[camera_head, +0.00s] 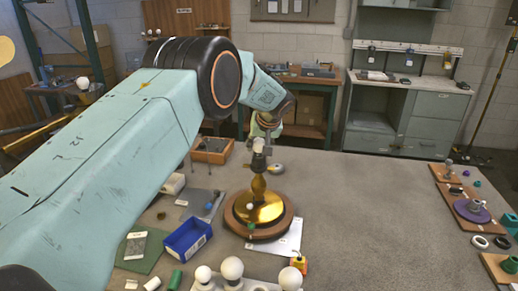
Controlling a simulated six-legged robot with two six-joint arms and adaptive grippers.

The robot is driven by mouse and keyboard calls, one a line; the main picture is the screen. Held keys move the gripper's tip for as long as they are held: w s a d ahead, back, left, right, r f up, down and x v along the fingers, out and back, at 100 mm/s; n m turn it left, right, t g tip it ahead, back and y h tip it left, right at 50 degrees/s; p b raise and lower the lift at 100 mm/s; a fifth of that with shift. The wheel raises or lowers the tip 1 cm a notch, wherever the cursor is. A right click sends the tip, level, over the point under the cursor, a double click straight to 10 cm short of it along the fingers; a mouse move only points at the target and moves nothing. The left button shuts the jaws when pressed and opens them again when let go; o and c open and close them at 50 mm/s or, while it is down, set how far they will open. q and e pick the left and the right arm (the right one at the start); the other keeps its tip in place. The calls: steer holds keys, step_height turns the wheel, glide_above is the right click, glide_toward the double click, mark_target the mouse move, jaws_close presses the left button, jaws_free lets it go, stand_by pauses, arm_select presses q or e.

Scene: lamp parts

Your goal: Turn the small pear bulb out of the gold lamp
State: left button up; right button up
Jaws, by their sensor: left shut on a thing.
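The gold lamp (258,188) stands upright on its round brown and gold base, left of the middle of the table. My left arm reaches in from the left, and my left gripper (260,143) is above the lamp's top. It is shut on the small pear bulb at the lamp's socket. The bulb is mostly hidden by the fingers, and I cannot tell how far it sits in the socket. My right gripper is not in view.
A blue bin (188,239) stands left of the lamp, and white round bulbs (232,268) stand in a holder in front. A white sheet (288,240) lies by the base. Wooden boards with parts (470,211) are at the right. The table's middle right is clear.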

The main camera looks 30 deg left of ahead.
arm_select(q)
steer(key=shift+w+n+g+y+b, duration=0.1)
steer(key=shift+n+g+y+b, duration=0.3)
steer(key=shift+n, duration=0.8)
steer(key=o, duration=0.8)
steer(key=shift+o, duration=0.2)
